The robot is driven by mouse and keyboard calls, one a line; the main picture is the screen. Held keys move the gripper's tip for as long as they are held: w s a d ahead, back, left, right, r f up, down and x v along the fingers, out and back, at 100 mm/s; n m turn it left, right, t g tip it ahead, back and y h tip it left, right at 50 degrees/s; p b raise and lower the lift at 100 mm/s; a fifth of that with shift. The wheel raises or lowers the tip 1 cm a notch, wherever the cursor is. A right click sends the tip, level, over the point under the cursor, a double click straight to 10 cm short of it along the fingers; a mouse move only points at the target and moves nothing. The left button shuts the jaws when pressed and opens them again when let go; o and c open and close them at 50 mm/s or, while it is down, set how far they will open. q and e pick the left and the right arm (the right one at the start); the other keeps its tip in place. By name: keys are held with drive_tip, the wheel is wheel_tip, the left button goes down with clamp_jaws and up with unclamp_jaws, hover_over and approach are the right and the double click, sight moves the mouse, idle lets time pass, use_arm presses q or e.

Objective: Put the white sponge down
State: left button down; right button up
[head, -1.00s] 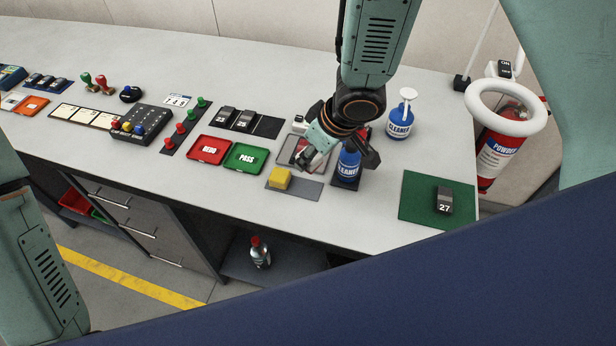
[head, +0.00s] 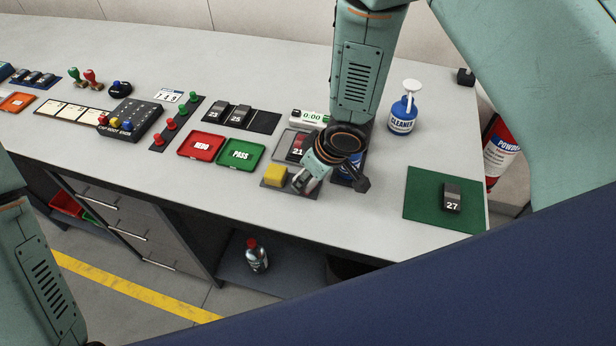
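My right gripper (head: 306,182) points down over the right half of the small grey mat (head: 291,193), close above or at it. A small pale patch shows between its fingertips; it may be the white sponge, but it is too small and covered to be sure. I cannot tell how far the fingers are closed. No white sponge shows clearly elsewhere. A yellow sponge (head: 275,175) sits on the left half of the mat, just left of the fingers. My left arm shows at the lower left; its gripper is out of view.
Behind are a tray with a dark block (head: 297,148) and a timer (head: 310,118). The green PASS tray (head: 240,156) is to the left. The table is clear before the green mat (head: 420,207).

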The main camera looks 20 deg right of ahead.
drive_tip(key=shift+s+r, duration=0.2)
drive_tip(key=shift+s+f, duration=0.1)
drive_tip(key=shift+f, duration=0.05)
drive_tip(key=o, duration=0.7)
drive_tip(key=shift+o, duration=1.4)
drive_tip(key=shift+w+f, duration=0.2)
drive_tip(key=shift+w, duration=0.1)
drive_tip(key=shift+o, duration=0.6)
drive_tip(key=shift+s+r, duration=0.2)
drive_tip(key=shift+s, duration=0.05)
drive_tip(key=shift+r, duration=0.55)
use_arm(q)
wheel_tip(320, 180, up, 3)
drive_tip(key=p, duration=0.3)
drive_tip(key=shift+s+r, duration=0.1)
use_arm(e)
drive_tip(key=v, duration=1.1)
use_arm(q)
drive_tip(key=shift+s, duration=0.2)
use_arm(e)
drive_tip(key=shift+s+r, duration=0.15)
use_arm(q)
drive_tip(key=shift+w, duration=0.1)
